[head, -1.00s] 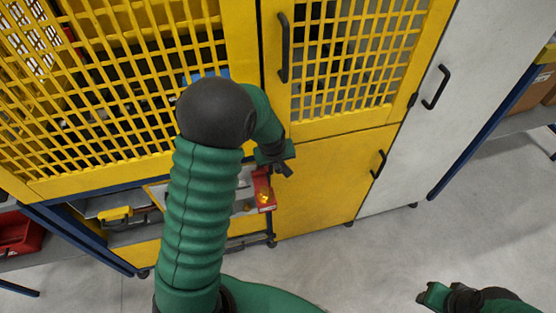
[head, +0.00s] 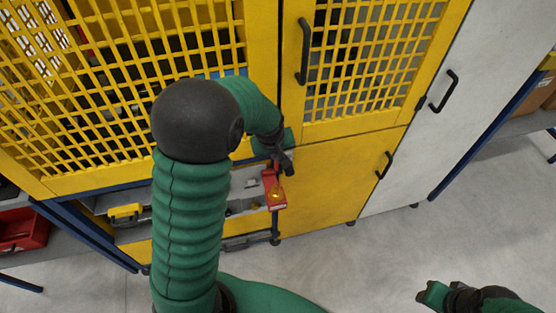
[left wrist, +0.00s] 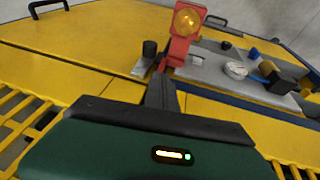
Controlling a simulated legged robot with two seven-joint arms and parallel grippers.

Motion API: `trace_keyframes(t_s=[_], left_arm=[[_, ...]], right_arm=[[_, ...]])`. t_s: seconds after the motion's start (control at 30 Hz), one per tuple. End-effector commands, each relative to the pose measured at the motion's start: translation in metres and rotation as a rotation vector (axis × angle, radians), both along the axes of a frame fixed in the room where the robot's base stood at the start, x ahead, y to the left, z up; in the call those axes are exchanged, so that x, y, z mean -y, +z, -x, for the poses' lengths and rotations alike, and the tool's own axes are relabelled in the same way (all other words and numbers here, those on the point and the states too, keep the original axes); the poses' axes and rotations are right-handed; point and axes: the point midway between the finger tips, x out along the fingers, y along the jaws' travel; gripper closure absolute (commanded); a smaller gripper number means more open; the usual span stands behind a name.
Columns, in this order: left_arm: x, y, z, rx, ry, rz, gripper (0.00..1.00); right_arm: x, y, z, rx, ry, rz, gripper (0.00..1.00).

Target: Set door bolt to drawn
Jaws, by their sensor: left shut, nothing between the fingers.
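My left gripper (head: 284,163) is shut and empty in front of the yellow cabinet, at the seam by the lower door. In the left wrist view its closed fingers (left wrist: 161,88) point at the base of a red housing with an amber lamp (left wrist: 186,25). I cannot tell whether they touch it. The red housing (head: 274,190) sits just below the gripper in the head view. A black knob on a small grey plate (left wrist: 147,58) stands beside it; it may be the door bolt, but I cannot tell its position. My right gripper (head: 432,293) is at the lower right, apart from the cabinet.
A grey panel (left wrist: 210,64) with a gauge and several knobs lies beside the red housing. Black handles are on the mesh door (head: 303,52), lower yellow door (head: 384,165) and white door (head: 443,91). A red bin (head: 22,232) is at left. The floor at lower right is open.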

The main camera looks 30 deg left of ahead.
Motion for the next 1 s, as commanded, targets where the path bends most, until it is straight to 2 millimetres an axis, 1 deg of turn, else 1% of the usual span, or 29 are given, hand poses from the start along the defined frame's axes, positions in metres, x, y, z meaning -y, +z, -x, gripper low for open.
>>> trace_keyframes(t_s=[0.03, 0.1, 0.23, 0.37, 0.77, 0.83, 0.87, 0.9, 0.97, 1.0], left_arm=[[0.003, 0.011, 0.002, 0.004, -0.003, -0.001, 1.0], [0.005, 0.023, 0.006, 0.005, -0.002, -0.002, 1.0], [0.006, 0.036, 0.011, 0.002, -0.002, -0.001, 1.0], [0.005, 0.04, 0.014, 0.001, 0.0, 0.001, 1.0], [0.006, 0.039, 0.014, -0.001, -0.006, 0.0, 1.0], [0.019, 0.036, 0.023, -0.013, -0.066, -0.005, 1.0], [0.03, 0.035, 0.03, -0.021, -0.118, -0.011, 1.0], [0.048, 0.031, 0.044, -0.037, -0.208, -0.021, 1.0], [0.076, 0.025, 0.07, -0.063, -0.372, -0.043, 1.0], [0.093, 0.02, 0.089, -0.079, -0.482, -0.06, 1.0]], right_arm=[[0.0, 0.0, 0.0, 0.0, 0.0, 0.0, 0.64], [0.0, 0.0, 0.0, 0.0, 0.0, 0.0, 0.64], [0.0, 0.0, 0.0, 0.001, -0.001, 0.0, 0.64], [0.0, 0.0, 0.0, 0.001, -0.001, 0.0, 0.64], [0.0, 0.0, 0.0, 0.001, 0.0, 0.0, 0.64], [0.0, 0.0, 0.0, 0.001, 0.0, 0.0, 0.64], [0.0, 0.0, 0.0, 0.001, 0.0, 0.0, 0.64], [0.0, 0.0, 0.0, 0.0, 0.0, 0.0, 0.64], [0.0, 0.0, 0.0, 0.001, 0.0, 0.0, 0.64], [0.0, 0.0, 0.0, 0.001, 0.0, 0.0, 0.64]])
